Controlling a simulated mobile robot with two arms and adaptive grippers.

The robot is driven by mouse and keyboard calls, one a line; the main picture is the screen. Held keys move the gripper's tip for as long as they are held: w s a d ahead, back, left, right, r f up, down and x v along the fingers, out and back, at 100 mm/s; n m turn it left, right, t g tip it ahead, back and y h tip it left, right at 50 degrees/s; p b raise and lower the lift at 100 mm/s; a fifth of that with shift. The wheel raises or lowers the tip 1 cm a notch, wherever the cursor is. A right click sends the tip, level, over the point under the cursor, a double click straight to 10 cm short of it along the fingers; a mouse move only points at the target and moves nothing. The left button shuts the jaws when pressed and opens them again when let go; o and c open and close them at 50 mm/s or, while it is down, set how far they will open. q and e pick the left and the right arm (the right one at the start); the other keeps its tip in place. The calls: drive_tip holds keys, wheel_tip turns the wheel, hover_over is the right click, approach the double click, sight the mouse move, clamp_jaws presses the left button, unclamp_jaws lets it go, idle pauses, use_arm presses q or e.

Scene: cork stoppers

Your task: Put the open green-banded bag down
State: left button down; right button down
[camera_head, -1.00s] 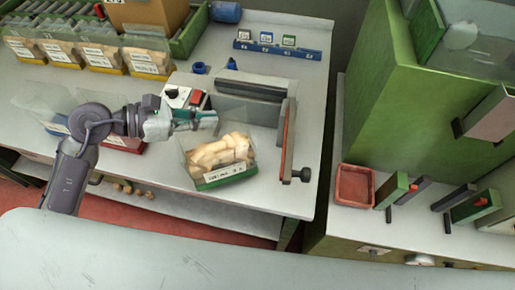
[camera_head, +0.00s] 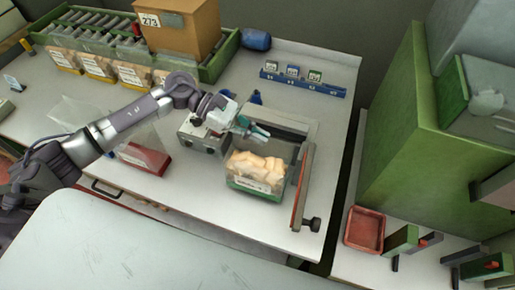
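The open bag with the green band (camera_head: 258,187) is clear, with a white label and pale cork stoppers inside. It stands upright in front of the sealing machine (camera_head: 280,120), to the left of the machine's reddish upright plate (camera_head: 301,187). My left gripper (camera_head: 256,132) is above the bag with its teal fingers at the bag's clear top edge, and it appears shut on that edge. The fingertips are small, and whether the bag's base touches the table is hard to tell. My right gripper is not in view.
Several yellow-banded bags (camera_head: 97,66) line the back left by a green roller rack (camera_head: 222,57) and a cardboard box (camera_head: 183,25). A blue rack (camera_head: 303,84) is behind. A red tray (camera_head: 365,230) sits right, across a gap.

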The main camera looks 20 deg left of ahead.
sight(258, 146)
use_arm(q)
wheel_tip(258, 146, down, 4)
drive_tip(key=shift+f+p, duration=0.2)
drive_tip(key=shift+p, duration=0.3)
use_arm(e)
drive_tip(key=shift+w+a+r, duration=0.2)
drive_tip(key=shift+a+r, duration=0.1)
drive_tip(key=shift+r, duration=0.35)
use_arm(q)
drive_tip(key=shift+f, duration=0.15)
drive_tip(key=c, duration=1.3)
unclamp_jaws()
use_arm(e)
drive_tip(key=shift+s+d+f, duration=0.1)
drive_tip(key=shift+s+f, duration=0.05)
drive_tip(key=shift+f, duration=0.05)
